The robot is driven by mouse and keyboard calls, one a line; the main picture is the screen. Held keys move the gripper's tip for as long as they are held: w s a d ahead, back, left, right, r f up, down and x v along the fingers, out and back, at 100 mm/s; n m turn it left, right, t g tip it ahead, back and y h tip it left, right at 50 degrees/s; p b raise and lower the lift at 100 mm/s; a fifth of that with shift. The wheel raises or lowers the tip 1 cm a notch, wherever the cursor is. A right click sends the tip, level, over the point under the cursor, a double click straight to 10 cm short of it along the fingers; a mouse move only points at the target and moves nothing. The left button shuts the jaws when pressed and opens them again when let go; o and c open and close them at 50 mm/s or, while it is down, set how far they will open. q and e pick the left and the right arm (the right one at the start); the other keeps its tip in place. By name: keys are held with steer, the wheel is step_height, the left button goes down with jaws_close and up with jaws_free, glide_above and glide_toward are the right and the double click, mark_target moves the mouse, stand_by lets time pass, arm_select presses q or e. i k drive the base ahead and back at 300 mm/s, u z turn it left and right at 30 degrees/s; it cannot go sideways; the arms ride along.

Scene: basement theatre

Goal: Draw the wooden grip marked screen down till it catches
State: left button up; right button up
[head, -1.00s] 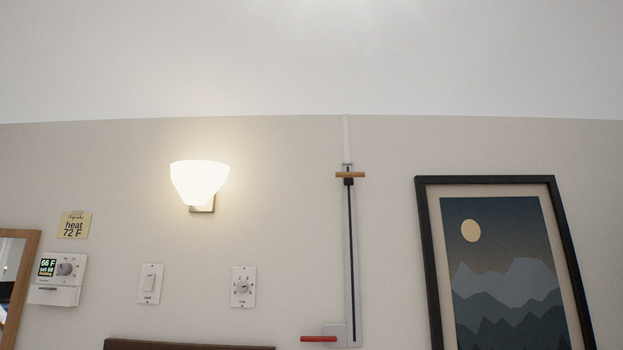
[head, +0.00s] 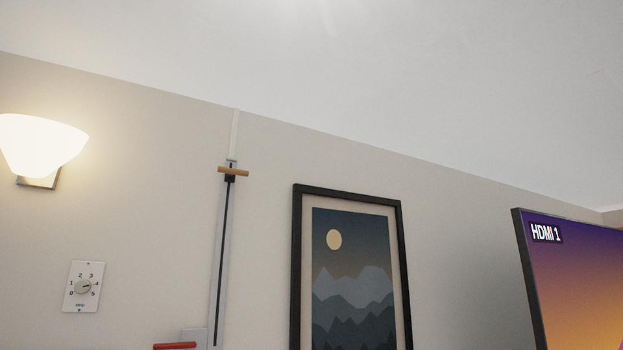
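A wooden grip (head: 233,171), a short light-brown crossbar, sits near the top of a pale vertical wall track (head: 213,270) with a dark slot. A black block joins the grip to the slot. A white strip (head: 234,135) runs from above the grip up to the ceiling line. A red handle (head: 174,346) sticks out at a grey box by the track's lower end, cut by the bottom edge of the picture. Any marking on the grip is too small to read. Neither gripper is in view.
A lit wall lamp (head: 40,145) and a dial plate (head: 83,287) are on the wall left of the track. A framed mountain picture (head: 350,270) hangs to its right. A screen showing "HDMI 1" (head: 580,285) stands at the far right.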

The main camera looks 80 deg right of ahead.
mark_target(230, 173)
steer(key=z, duration=2.7)
